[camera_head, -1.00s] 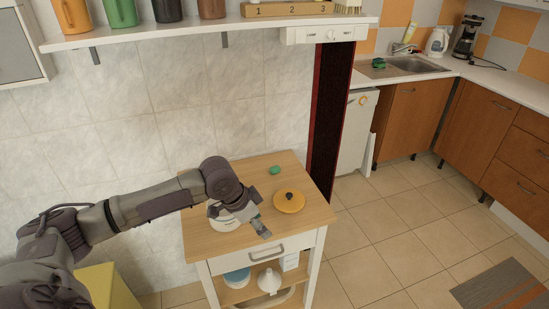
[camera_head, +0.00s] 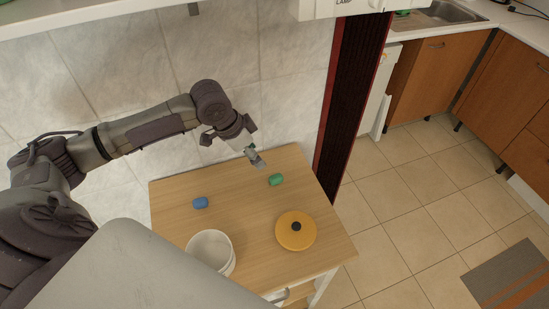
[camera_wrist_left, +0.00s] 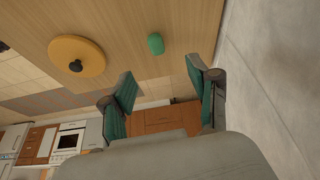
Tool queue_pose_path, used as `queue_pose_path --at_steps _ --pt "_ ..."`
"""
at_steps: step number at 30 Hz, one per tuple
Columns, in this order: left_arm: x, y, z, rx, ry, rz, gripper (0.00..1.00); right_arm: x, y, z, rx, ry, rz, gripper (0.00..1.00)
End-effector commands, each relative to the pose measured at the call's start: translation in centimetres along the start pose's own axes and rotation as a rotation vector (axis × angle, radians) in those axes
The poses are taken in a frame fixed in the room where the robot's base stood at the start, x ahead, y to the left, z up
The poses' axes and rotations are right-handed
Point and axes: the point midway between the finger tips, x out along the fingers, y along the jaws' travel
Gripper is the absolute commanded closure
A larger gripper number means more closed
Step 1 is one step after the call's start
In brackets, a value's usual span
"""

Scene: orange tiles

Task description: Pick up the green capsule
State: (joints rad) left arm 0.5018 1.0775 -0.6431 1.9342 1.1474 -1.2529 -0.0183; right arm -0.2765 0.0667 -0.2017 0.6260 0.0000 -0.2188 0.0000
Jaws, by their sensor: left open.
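The green capsule (camera_head: 276,180) lies on the wooden top of the small table (camera_head: 240,223), near its back right part. My left gripper (camera_head: 256,160) is above the table's back edge, just behind and left of the capsule in the head view. In the left wrist view the capsule (camera_wrist_left: 156,44) lies beyond the fingers, apart from them. The two fingers of my left gripper (camera_wrist_left: 162,98) stand apart with nothing between them. My right gripper is not in view.
A blue capsule (camera_head: 200,203), a white pot (camera_head: 212,252) and a yellow lid with a black knob (camera_head: 296,231) share the tabletop. The tiled wall (camera_head: 110,80) is close behind the table. A dark red-edged panel (camera_head: 352,90) stands at the back right.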

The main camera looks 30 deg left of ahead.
Motion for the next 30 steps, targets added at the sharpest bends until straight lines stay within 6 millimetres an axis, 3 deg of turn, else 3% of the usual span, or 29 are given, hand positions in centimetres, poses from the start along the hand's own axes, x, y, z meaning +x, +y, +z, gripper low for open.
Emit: queue_pose_path --at_steps 5,12,16,23,30 --pt "1.3 0.1 -0.1 -0.002 0.0 0.004 0.4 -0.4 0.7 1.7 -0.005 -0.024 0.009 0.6" --pt "6.0 0.2 -0.1 -0.002 -0.001 0.004 0.4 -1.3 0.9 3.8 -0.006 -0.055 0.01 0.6" --pt "7.8 0.1 -0.1 -0.001 -0.001 0.002 0.4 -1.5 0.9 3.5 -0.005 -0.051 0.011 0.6" --pt "9.3 0.4 -0.2 -0.001 -0.001 0.003 0.4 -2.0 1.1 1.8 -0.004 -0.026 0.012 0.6" --pt "12.8 0.9 -0.4 -0.002 0.0 0.001 0.4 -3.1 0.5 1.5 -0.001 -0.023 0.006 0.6"
